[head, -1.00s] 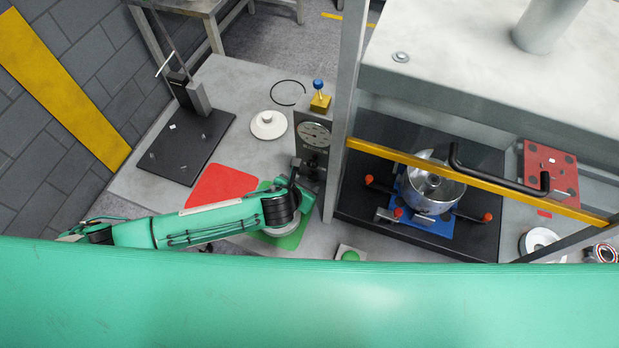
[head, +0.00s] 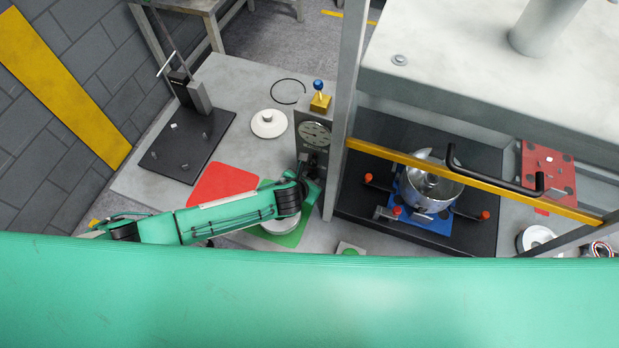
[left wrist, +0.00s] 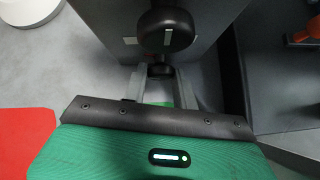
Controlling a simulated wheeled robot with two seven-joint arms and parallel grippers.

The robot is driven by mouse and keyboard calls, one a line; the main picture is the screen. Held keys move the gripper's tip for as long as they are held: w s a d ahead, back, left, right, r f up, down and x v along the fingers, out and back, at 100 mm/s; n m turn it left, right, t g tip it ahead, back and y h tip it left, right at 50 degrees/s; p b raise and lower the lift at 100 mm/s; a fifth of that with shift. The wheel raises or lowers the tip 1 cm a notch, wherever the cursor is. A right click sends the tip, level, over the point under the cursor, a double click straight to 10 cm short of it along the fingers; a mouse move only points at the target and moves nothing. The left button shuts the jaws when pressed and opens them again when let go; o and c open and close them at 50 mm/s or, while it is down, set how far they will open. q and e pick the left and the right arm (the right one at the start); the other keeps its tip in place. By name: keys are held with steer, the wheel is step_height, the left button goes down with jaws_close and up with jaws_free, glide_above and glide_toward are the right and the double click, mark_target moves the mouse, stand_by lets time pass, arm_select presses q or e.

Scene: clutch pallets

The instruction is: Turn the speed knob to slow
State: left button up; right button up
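A grey control box (head: 318,128) with a round dial stands beside the press post. In the left wrist view a large black knob (left wrist: 166,30) with a white mark line is on the box face, its mark pointing roughly up and down the picture. A smaller dark knob (left wrist: 160,71) sits below it. I cannot tell which is the speed knob. My left gripper (left wrist: 160,80) is open, with its two fingers apart, one on each side of the smaller knob; contact cannot be told. In the head view the left gripper (head: 307,172) is at the box's lower front, partly hidden. My right gripper is out of view.
The press's grey post (head: 347,100) and yellow bar (head: 400,158) stand right of the box. A metal pot (head: 425,188) sits on a blue plate behind them. A red mat (head: 222,182) and green mat (head: 290,236) lie near my left arm.

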arm_select(q)
steer(key=c, duration=0.3)
steer(key=shift+c, duration=0.5)
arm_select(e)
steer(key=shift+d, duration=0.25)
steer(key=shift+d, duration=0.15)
arm_select(q)
steer(key=shift+h, duration=0.3)
steer(key=shift+w+a+n+h, duration=0.1)
steer(key=shift+a+n+h, duration=0.05)
steer(key=shift+n+h, duration=0.25)
steer(key=shift+a+f+n+g+h+b, duration=0.2)
steer(key=shift+n+g+h+b, duration=0.3)
steer(key=shift+h+b, duration=0.5)
steer(key=shift+n+h+b, duration=0.5)
steer(key=shift+h+b, duration=0.05)
steer(key=shift+h, duration=0.35)
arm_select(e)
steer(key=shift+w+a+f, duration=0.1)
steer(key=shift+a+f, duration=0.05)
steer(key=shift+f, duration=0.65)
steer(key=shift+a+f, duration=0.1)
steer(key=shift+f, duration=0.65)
